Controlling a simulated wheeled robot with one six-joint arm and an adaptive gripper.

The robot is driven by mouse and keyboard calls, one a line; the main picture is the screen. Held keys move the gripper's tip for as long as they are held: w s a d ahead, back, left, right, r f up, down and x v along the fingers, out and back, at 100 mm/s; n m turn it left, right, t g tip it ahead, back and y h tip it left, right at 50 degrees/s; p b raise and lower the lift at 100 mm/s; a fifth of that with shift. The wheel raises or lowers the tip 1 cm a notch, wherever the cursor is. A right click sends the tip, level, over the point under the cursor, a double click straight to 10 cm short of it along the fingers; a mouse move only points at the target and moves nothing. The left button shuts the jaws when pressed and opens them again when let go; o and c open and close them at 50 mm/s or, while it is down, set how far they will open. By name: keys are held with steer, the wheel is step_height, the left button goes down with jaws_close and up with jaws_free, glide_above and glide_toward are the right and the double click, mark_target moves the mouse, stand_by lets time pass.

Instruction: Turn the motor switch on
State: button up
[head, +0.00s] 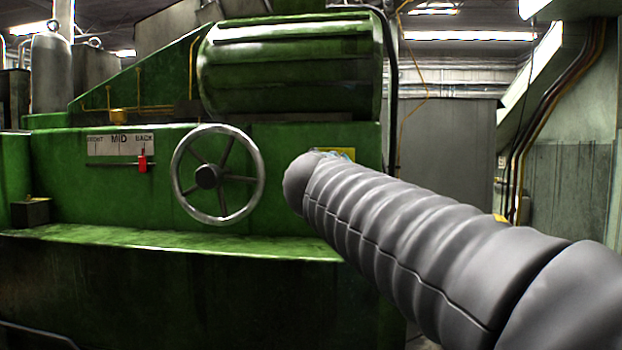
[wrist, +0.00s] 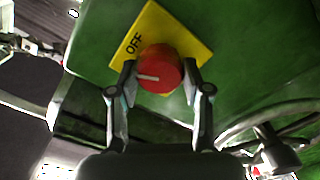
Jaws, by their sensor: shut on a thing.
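The motor switch is a red round knob (wrist: 160,68) with a white pointer line, on a yellow plate (wrist: 200,47) marked OFF, fixed to the green machine. In the wrist view the plate looks tilted, and the pointer line lies toward the left, below the OFF word. My gripper (wrist: 160,80) has a finger on each side of the knob and is shut on it. In the head view my grey arm hides the gripper and the knob. Only a bit of the yellow plate (head: 347,153) shows above the arm.
A spoked handwheel (head: 208,176) stands out from the green machine left of my arm; its rim (wrist: 235,135) shows at lower right in the wrist view. A red slider (head: 142,162) sits at the label strip marked MID and BACK. A green ledge (head: 180,242) runs below.

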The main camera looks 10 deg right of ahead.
steer(key=n, duration=1.3)
steer(key=shift+p, duration=0.3)
stand_by(0.4)
steer(key=o, duration=1.2)
steer(key=shift+c, duration=0.2)
steer(key=v, duration=1.2)
